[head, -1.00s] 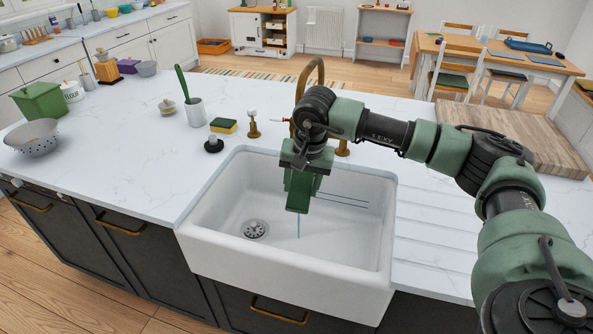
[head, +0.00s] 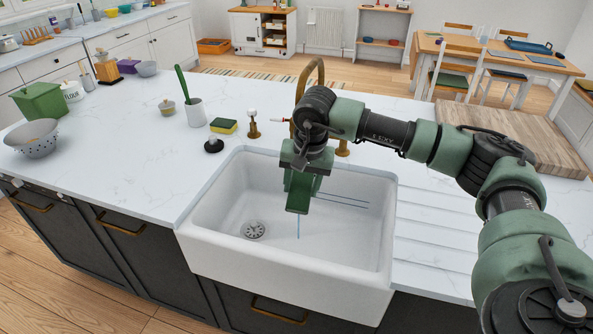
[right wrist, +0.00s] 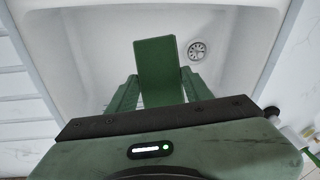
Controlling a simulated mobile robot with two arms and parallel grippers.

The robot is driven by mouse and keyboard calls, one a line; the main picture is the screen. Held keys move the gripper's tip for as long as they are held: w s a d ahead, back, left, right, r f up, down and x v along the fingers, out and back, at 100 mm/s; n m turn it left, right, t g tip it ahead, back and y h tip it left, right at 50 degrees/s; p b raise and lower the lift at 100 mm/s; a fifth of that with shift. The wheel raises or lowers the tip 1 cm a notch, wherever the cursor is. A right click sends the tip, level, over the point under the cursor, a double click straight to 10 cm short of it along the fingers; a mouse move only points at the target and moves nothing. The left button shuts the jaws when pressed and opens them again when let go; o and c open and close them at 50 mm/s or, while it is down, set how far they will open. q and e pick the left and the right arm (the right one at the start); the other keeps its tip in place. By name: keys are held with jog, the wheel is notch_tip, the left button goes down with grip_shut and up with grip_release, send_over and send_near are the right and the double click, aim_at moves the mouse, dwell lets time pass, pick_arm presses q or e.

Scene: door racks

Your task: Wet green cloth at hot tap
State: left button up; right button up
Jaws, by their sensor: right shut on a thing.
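A green cloth (head: 298,203) hangs below my right gripper (head: 303,168) over the white sink (head: 290,283). My right gripper is shut on it, and the cloth also shows between the fingers in the right wrist view (right wrist: 157,68). The cloth is above the sink floor, right of the drain (head: 254,230). A brass tap (head: 314,72) rises behind my gripper; my arm hides its lower part and spout end. One brass handle (head: 253,126) stands left of it, another (head: 342,148) partly behind my arm. I cannot tell which is hot or whether water runs. My left gripper is out of view.
A yellow-green sponge (head: 224,126), a black stopper (head: 213,144) and a white cup (head: 196,112) with a green-handled brush stand left of the tap. A wooden board (head: 530,135) lies at the right. Thin blue lines show in the sink. The counter at left centre is clear.

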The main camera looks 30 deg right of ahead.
jog(key=shift+s+a+r+p, duration=0.25)
jog(key=shift+s+a+r, duration=0.1)
jog(key=shift+s+r, duration=0.35)
jog(key=shift+s+a+r+p, duration=0.2)
jog(key=shift+s+a+r, duration=0.15)
jog(key=shift+s+r, duration=0.3)
jog(key=shift+s+a+r+p, duration=0.3)
jog(key=shift+s+r, duration=0.25)
jog(key=shift+s, duration=0.25)
